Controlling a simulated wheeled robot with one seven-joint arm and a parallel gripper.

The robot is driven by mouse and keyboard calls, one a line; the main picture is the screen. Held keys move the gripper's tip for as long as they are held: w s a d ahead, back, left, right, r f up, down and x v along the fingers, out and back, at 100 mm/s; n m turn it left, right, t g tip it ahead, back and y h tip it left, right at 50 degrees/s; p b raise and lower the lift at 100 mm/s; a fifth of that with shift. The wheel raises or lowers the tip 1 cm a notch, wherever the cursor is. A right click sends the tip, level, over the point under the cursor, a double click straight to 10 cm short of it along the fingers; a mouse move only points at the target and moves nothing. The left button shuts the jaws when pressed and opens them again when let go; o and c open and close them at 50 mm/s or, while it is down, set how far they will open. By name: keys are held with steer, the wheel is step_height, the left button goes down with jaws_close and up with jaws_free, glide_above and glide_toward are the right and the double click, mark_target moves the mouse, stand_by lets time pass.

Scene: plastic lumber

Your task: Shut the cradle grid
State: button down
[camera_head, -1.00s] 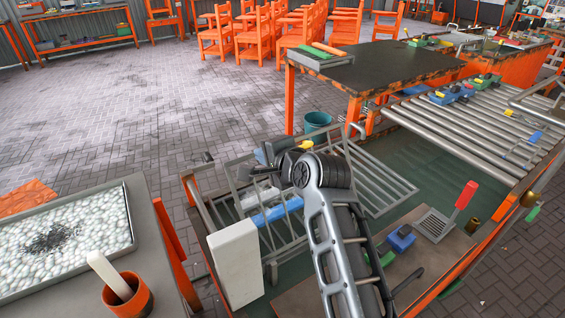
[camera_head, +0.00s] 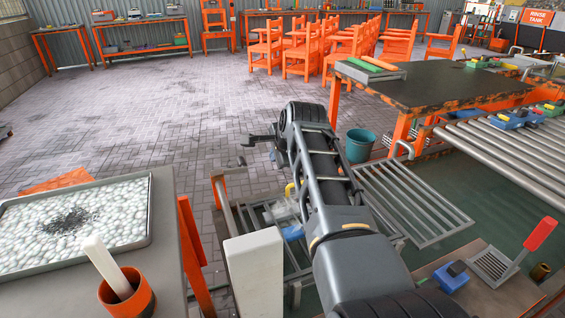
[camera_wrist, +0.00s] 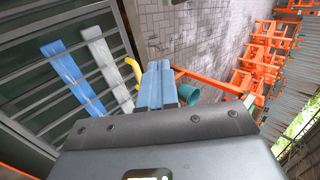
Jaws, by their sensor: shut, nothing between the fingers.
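The cradle grid, a frame of grey metal bars, shows its flat barred panel (camera_head: 412,202) to the right of my arm. More bars lie to the left of my arm, around a blue plank (camera_head: 293,232) that is partly hidden by the arm. A yellow curved handle (camera_wrist: 133,71) is just left of my fingers. My gripper (camera_head: 247,143) is shut and empty, above and beyond the planks. Its fingers (camera_wrist: 158,84) are together in the wrist view.
A white upright block (camera_head: 255,272) stands at the near left of the grid. A tray of white pebbles (camera_head: 150,205) and an orange pot (camera_head: 128,295) are on the left bench. A teal bucket (camera_head: 360,146) stands beyond the grid. Open floor lies behind.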

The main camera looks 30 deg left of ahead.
steer(key=b+x, duration=0.8)
steer(key=b, duration=0.8)
steer(key=shift+f+b, duration=0.3)
steer(key=shift+f, duration=0.2)
steer(key=shift+b, duration=0.3)
steer(key=shift+d+r+p, duration=0.1)
steer(key=shift+p, duration=0.2)
steer(key=p+v, duration=0.4)
steer(key=v, duration=0.3)
steer(key=shift+s+d+r+p, duration=0.15)
steer(key=shift+p, duration=0.15)
